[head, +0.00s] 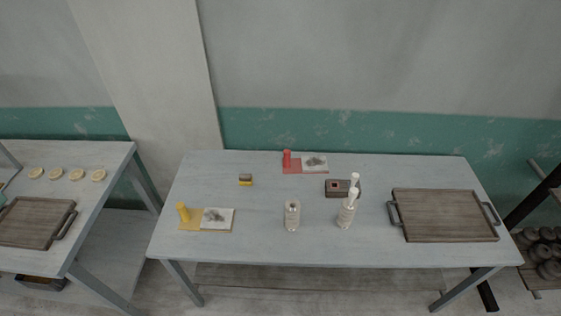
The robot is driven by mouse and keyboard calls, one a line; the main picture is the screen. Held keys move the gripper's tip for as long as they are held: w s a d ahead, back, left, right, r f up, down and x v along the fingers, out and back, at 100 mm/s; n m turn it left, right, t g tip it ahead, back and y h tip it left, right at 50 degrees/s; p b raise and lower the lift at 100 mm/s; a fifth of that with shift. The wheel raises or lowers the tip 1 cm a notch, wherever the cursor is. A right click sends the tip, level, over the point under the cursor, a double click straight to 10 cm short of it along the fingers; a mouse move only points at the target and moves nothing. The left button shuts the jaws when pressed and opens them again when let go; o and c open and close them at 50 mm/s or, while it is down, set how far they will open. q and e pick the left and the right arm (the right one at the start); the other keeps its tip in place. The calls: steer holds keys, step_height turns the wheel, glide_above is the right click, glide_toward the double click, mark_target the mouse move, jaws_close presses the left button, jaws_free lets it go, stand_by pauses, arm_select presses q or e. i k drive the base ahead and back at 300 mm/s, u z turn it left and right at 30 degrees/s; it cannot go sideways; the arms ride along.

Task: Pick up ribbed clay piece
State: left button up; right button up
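No piece can be surely told as the ribbed clay piece from this distance. Dark grey patches, perhaps clay trimmings, show on two pale squares: one (213,215) on the left beside a yellow cylinder (183,212), the other (314,161) at the back beside a red cylinder (287,158). It is unclear whether these patches are loose pieces or printed pictures. A small brown and yellow block (245,180) lies left of the table's middle. A dark box (335,192) with a small reddish thing in it stands right of the middle. Neither of my grippers is in view.
The table (270,248) holds a white bottle (346,211) with a pump, a pale jar (292,216) and a wooden tray (444,215) with handles at the right. A side table at the left holds several yellow discs and another tray (36,222). The front edge is clear.

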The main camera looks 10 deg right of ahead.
mark_target(292, 215)
steer(key=u, duration=2)
steer(key=i, duration=1.2)
steer(key=z, duration=3.1)
